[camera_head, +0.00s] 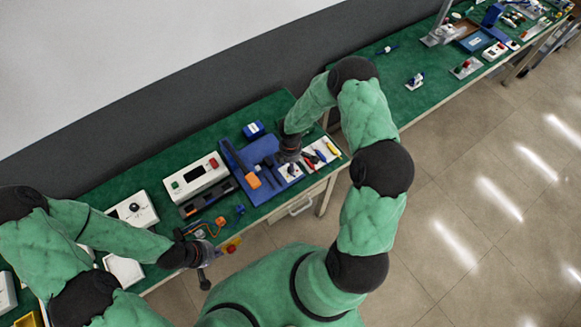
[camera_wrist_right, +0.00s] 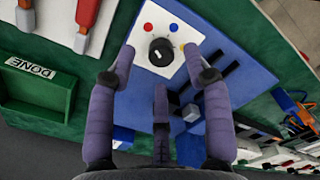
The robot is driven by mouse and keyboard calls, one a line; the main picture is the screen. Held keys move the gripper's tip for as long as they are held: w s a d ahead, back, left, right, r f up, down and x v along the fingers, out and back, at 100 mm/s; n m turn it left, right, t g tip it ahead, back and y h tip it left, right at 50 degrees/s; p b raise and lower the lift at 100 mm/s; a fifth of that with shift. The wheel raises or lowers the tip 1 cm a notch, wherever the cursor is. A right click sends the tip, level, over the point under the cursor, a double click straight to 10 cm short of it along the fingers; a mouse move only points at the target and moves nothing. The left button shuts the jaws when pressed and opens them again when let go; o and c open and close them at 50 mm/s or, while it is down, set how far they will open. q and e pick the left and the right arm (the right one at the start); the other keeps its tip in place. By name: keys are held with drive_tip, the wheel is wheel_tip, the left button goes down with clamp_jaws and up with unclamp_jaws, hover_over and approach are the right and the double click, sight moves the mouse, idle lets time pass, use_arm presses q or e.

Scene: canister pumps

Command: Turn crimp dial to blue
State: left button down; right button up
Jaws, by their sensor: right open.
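The black crimp dial (camera_wrist_right: 161,52) sits on a white plate (camera_wrist_right: 143,72) with red and blue dots along its edge. A blue dot (camera_wrist_right: 173,27) and a red dot (camera_wrist_right: 148,27) are on the far side of the dial. A pale mark shows on the dial; I cannot tell which dot it points to. The plate is on a blue base (camera_head: 262,150). My right gripper (camera_wrist_right: 160,58) is open, with its fingers spread around the dial and apart from it. My left gripper (camera_head: 204,272) hangs by the table's front edge, seemingly empty; its finger opening is unclear.
A green box marked DONE (camera_wrist_right: 40,82) lies left in the right wrist view. Red-handled tools (camera_wrist_right: 92,22) lie near it. A white box with a red button (camera_head: 196,178) and a white dial box (camera_head: 133,208) stand left of the base.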

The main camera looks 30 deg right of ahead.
drive_tip(key=shift+f, duration=1.35)
drive_tip(key=shift+s, duration=0.1)
clamp_jaws()
